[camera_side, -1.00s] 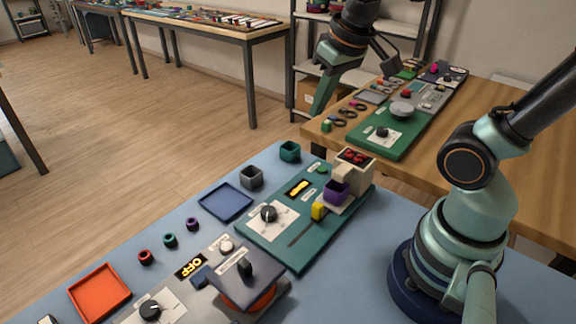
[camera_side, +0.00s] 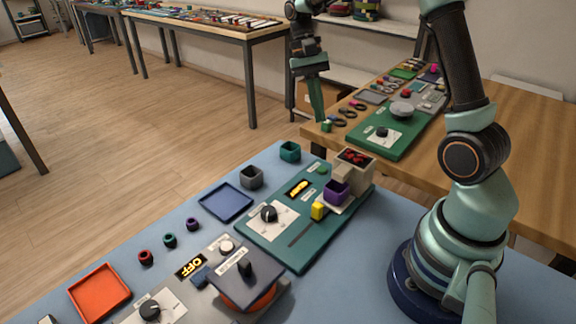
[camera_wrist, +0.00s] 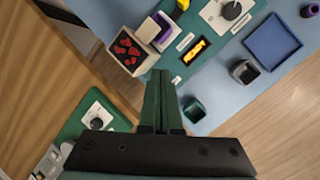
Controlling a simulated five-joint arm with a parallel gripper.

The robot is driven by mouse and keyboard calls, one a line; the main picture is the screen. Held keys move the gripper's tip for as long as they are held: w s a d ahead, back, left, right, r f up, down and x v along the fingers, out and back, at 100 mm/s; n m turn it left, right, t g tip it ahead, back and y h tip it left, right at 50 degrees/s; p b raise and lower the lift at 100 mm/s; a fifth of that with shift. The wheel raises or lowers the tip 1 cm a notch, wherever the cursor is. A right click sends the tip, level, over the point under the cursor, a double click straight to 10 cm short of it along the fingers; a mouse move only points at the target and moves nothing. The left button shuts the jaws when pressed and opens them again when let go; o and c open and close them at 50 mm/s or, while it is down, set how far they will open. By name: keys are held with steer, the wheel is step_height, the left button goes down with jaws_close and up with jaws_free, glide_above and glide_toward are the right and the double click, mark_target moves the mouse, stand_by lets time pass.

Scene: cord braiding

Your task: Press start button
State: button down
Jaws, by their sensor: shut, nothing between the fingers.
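A small green button (camera_side: 322,169) sits near the far end of the teal panel (camera_side: 285,258), beside a lit yellow display (camera_side: 299,187). I cannot read a start label on it. My gripper (camera_side: 318,118) points down, shut and empty, and shows above the panel's far end in the side view, apart from it. In the wrist view my shut fingers (camera_wrist: 161,75) overlap the panel's edge near the display (camera_wrist: 188,52). The button is not visible there; the fingers may hide it.
A tan box with red pieces (camera_side: 356,156) and a purple cup (camera_side: 336,192) stand close to the button. Teal (camera_side: 290,151) and grey (camera_side: 251,177) cups and a blue tray (camera_side: 225,202) lie left. A wooden table (camera_side: 460,150) stands behind.

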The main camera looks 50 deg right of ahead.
mark_target(321, 167)
steer(key=d+f+m+g+y, duration=0.1)
steer(key=d+f+m+g, duration=0.1)
steer(key=f, duration=0.3)
steer(key=shift+d+f+m+g, duration=0.15)
steer(key=shift+d+m+g, duration=0.15)
steer(key=shift+d+m, duration=0.3)
steer(key=shift+f, duration=4.4)
steer(key=shift+f, duration=0.45)
steer(key=shift+f, duration=0.35)
steer(key=shift+r, duration=0.8)
